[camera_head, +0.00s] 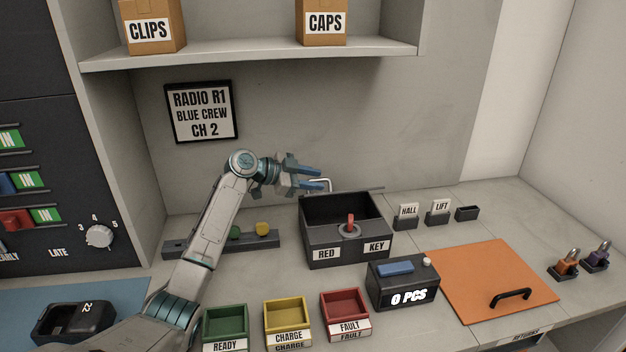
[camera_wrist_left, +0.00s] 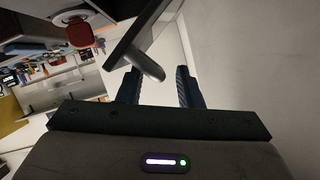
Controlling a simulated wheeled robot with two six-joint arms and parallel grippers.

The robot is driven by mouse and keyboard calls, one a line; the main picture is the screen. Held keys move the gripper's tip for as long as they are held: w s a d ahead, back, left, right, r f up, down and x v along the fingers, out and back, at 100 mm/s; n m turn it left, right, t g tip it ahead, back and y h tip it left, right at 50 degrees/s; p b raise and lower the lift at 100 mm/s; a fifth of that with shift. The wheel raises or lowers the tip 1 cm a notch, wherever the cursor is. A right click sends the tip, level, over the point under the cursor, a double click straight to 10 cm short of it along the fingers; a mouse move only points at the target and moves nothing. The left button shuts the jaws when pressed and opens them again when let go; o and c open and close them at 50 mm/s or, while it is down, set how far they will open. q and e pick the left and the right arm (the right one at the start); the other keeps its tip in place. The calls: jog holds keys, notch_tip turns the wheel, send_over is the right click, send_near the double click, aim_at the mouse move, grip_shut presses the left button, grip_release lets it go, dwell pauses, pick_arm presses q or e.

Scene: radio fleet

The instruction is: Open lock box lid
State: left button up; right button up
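The dark grey lock box (camera_head: 319,247), labelled RED KEY, stands on the counter with its inside exposed. A red item on a round grey piece (camera_head: 350,228) shows at its front. The lid (camera_head: 362,189) appears raised at the back, seen nearly edge-on, with a pale bar handle (camera_head: 327,182) at its left. My left gripper (camera_head: 316,179) is open above the box's back left, close to the handle. In the left wrist view the dark lid panel (camera_wrist_left: 142,37) and handle (camera_wrist_left: 148,63) show near the spread fingers (camera_wrist_left: 158,82); contact is unclear. My right gripper is out of view.
Green (camera_head: 226,325), yellow (camera_head: 288,321) and red (camera_head: 345,308) trays and a 0 PCS counter (camera_head: 402,284) stand in front. Small HALL and LIFT holders (camera_head: 438,212) stand right of the box. A shelf (camera_head: 250,50) hangs above.

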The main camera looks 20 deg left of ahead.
pick_arm(q)
jog(key=b+v, duration=0.1)
jog(key=v, duration=0.9)
jog(key=shift+s+a+b, duration=0.2)
jog(key=shift+a+b, duration=0.05)
jog(key=shift+b, duration=0.1)
jog(key=shift+c, duration=0.3)
